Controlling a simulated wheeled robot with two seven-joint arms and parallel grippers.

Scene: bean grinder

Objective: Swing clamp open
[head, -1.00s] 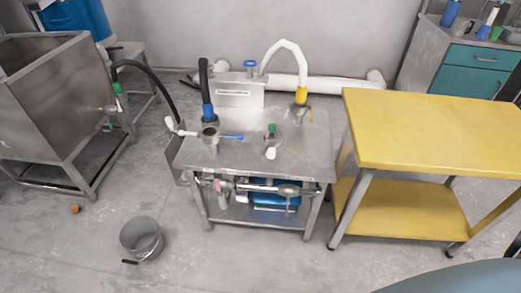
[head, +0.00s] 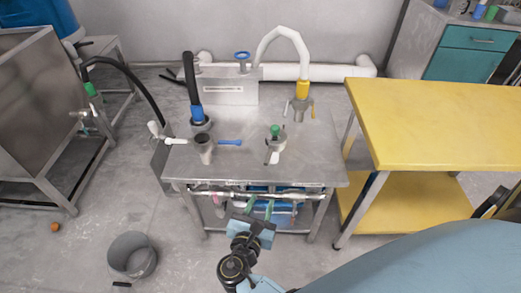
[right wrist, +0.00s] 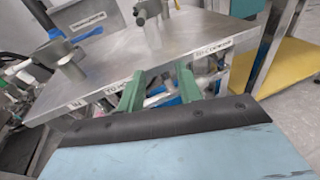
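The steel table (head: 235,160) carries several fittings. A black hose with a blue collar (head: 197,113) stands at the back left, and a white hose with a yellow collar (head: 302,89) at the back right. A grey cup-like fitting (head: 204,150) and a green-topped valve (head: 275,143) stand nearer the front. A horizontal pipe (head: 285,195) runs below the front edge. I cannot tell which part is the clamp. My right gripper (head: 259,204) is at the front edge, near the pipe. In the right wrist view, its green fingers (right wrist: 160,88) are apart with nothing visibly held. My left gripper is not in view.
A yellow table (head: 430,120) stands close on the right. A steel tank (head: 40,120) is on the left and a grey bucket (head: 132,256) on the floor at front left.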

